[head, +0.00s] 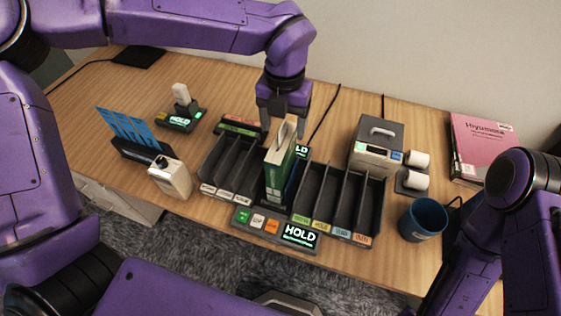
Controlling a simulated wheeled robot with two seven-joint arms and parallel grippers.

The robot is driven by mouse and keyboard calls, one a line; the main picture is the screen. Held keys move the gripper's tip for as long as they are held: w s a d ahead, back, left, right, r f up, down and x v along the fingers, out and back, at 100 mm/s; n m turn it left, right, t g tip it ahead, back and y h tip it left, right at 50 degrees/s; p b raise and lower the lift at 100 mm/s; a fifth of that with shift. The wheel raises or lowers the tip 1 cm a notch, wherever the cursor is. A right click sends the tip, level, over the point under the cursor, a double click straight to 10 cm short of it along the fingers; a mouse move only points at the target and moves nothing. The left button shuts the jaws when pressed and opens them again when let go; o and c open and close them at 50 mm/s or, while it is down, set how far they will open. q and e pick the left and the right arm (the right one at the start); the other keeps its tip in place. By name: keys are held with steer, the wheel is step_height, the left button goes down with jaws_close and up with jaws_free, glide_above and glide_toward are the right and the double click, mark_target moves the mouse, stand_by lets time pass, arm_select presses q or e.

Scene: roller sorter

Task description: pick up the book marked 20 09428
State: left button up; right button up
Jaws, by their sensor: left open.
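A green book (276,172) with pale page edges stands upright in a middle slot of the dark roller sorter (318,194). A darker bluish book edge shows just right of it. The number 20 09428 is too small to read on any book. My left gripper (284,124) is open and points down above the green book, one finger on each side of its top; I cannot tell whether they touch it. My right arm shows at the right edge, but its gripper is not in view.
A lit HOLD panel (300,235) fronts the sorter. A beige scanner-like device (170,178) and a blue-slatted rack (128,130) stand left.

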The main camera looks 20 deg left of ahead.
mark_target(282, 135)
arm_select(q)
steer(key=f, duration=0.3)
steer(key=shift+s+a+f+p, duration=0.2)
steer(key=shift+s+f+p, duration=0.1)
steer(key=shift+f, duration=0.1)
steer(key=shift+w+d, duration=0.1)
steer(key=shift+w, duration=0.05)
steer(key=c, duration=0.3)
jaws_close()
steer(key=shift+r, duration=0.1)
